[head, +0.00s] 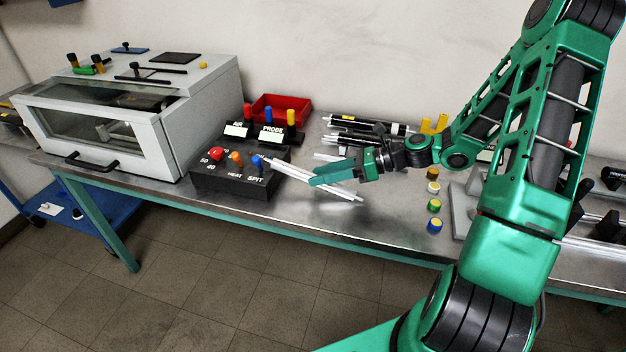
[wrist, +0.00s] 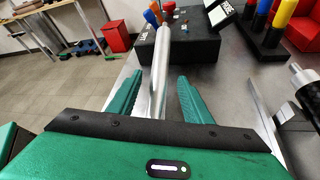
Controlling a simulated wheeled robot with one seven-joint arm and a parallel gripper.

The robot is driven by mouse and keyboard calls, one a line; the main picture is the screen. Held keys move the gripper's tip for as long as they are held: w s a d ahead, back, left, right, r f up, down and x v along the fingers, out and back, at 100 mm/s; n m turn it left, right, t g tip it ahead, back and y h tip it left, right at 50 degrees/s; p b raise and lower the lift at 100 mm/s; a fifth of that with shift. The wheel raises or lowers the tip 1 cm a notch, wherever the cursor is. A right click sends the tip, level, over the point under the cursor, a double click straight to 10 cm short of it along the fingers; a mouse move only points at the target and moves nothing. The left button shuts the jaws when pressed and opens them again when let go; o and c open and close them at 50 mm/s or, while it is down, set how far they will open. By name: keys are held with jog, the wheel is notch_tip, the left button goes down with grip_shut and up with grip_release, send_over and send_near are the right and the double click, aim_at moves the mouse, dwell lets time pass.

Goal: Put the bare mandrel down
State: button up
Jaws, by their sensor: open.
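The bare mandrel, a plain silver rod (wrist: 161,60), lies between the spread green fingers of my gripper (wrist: 158,80) in the wrist view. Its far end points toward the black control box, and a gap shows on each side of it. In the head view, my gripper (head: 320,179) is low over the front of the metal bench (head: 300,215), right of the control box. Pale rod lengths (head: 345,194) show on both sides of the fingers there. The fingers hide part of the rod, and I cannot tell whether it touches the bench.
The black control box (head: 235,181) with coloured knobs stands just left of my gripper. A red bin (head: 283,108) and several dark tubes (head: 352,121) are behind. Coloured caps (head: 434,205) stand in a row to the right. A white cabinet (head: 200,108) fills the bench's left.

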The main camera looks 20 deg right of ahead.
jog(key=shift+x, duration=1.8)
grip_shut()
